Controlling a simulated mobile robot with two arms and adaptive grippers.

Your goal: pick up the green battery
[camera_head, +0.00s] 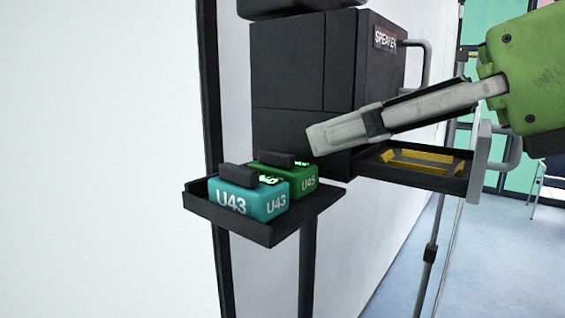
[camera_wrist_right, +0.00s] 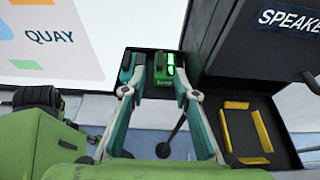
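The green battery (camera_head: 296,176), marked U45, sits on a small black tray (camera_head: 262,232) beside a teal battery (camera_head: 250,200) marked U43. Each has a dark handle on top. My right gripper (camera_head: 322,137) reaches in from the right, above and to the right of the green battery, apart from it in the head view. In the right wrist view the two fingers (camera_wrist_right: 158,78) are spread, with the green battery (camera_wrist_right: 163,80) showing between them. The left finger partly covers the teal battery there.
A black cabinet with a SPEAKER label (camera_head: 385,39) stands behind the tray. A second black tray with yellow brackets (camera_head: 425,160) lies to the right, below my right arm. A white wall (camera_head: 100,150) fills the left. Blue floor is open at the lower right.

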